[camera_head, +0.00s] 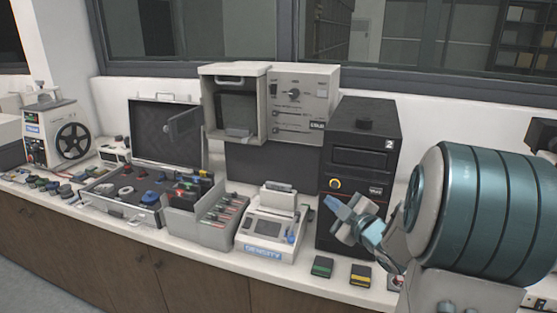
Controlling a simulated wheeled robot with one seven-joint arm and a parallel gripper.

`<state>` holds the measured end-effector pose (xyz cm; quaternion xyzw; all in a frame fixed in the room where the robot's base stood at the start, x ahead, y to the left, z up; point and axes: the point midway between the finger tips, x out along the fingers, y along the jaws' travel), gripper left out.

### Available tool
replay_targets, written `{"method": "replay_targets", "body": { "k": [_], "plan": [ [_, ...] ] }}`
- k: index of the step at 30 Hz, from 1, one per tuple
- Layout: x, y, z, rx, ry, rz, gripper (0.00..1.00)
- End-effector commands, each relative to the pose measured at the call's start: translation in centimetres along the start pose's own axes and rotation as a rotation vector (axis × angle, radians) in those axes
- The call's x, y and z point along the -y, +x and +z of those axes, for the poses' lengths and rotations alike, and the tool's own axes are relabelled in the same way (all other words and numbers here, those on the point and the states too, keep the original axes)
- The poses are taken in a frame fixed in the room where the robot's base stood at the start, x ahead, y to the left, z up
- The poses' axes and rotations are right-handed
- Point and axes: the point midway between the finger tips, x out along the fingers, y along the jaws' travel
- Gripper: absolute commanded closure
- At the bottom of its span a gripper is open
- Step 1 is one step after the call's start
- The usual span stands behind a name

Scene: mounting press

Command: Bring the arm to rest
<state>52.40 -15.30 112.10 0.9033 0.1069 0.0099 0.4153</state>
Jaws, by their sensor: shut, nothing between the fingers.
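My gripper (343,209) is at the right of centre in the head view, in front of the lower part of a tall black cabinet marked 2. Its fingers point up and to the left. It is shut and holds nothing. My arm comes in from the right edge and hides part of the counter and wall there.
Along the counter (228,255) stand a density unit (262,247), a grey bin of tools (208,231), an open case (119,209), a beige press (301,106) and the black cabinet (370,125). Small green (322,267) and yellow (361,275) blocks lie near the front edge.

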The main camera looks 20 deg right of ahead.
Motion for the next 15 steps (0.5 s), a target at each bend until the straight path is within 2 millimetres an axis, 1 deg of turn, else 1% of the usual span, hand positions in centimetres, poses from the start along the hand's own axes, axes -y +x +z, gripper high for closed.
{"method": "replay_targets", "body": {
  "k": [5,10,13,15],
  "plan": [
    [0.1,0.2,-0.2,0.023,0.002,-0.003,1.0],
    [0.5,0.5,-0.4,0.206,0.049,-0.01,1.0],
    [1.1,0.0,-0.5,0.335,0.104,-0.01,1.0],
    [1.6,-0.7,-0.7,0.423,0.15,-0.009,1.0]
  ]
}}
